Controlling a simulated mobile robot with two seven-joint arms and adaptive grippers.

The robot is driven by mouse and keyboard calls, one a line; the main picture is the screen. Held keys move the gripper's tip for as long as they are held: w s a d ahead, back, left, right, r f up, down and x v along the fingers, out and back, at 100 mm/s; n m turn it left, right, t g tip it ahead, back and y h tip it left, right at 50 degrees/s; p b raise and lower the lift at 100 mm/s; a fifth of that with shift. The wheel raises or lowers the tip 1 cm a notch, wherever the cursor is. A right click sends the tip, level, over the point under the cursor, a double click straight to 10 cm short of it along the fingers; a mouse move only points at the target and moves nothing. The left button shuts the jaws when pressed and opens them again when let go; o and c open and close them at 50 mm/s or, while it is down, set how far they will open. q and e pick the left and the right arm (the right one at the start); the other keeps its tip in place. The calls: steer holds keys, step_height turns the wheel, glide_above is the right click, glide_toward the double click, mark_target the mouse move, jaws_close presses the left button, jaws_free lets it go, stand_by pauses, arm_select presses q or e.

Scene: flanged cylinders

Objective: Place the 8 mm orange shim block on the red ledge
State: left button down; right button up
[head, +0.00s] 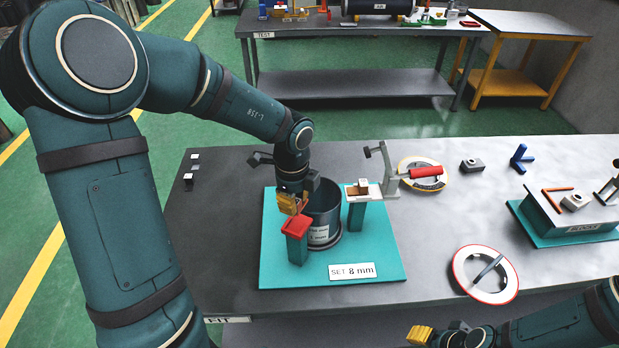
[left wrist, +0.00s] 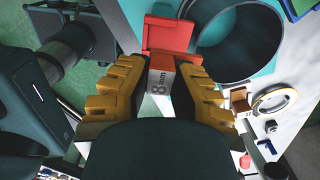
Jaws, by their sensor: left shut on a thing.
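The shim block (left wrist: 161,82) is between the yellow fingers of my left gripper (left wrist: 160,85) in the left wrist view. Its grey face reads 8 mm and its top end is orange-red. The red ledge (head: 297,224) tops a teal post on the teal base plate. It also shows in the left wrist view (left wrist: 168,34), just beyond the block. In the head view my left gripper (head: 292,204) is right by the ledge, its fingers hiding most of the block. Whether block and ledge touch cannot be told. My right gripper (head: 436,335) is partly in view at the bottom edge, away from the plate.
A dark flanged cylinder (head: 325,205) stands close behind the ledge. Another teal post (head: 357,215) is to its right, with small blocks on top. A SET 8 mm sign (head: 352,271) lies on the plate (head: 285,273). A red-rimmed ring (head: 485,287) lies farther right.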

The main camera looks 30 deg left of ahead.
arm_select(q)
steer(key=shift+r, duration=0.2)
steer(key=shift+s+r, duration=0.1)
steer(key=shift+s, duration=0.1)
steer(key=b, duration=0.3)
glide_above(295, 228)
steer(key=shift+f, duration=2.95)
steer(key=shift+f, duration=0.6)
steer(key=c, duration=0.9)
jaws_free()
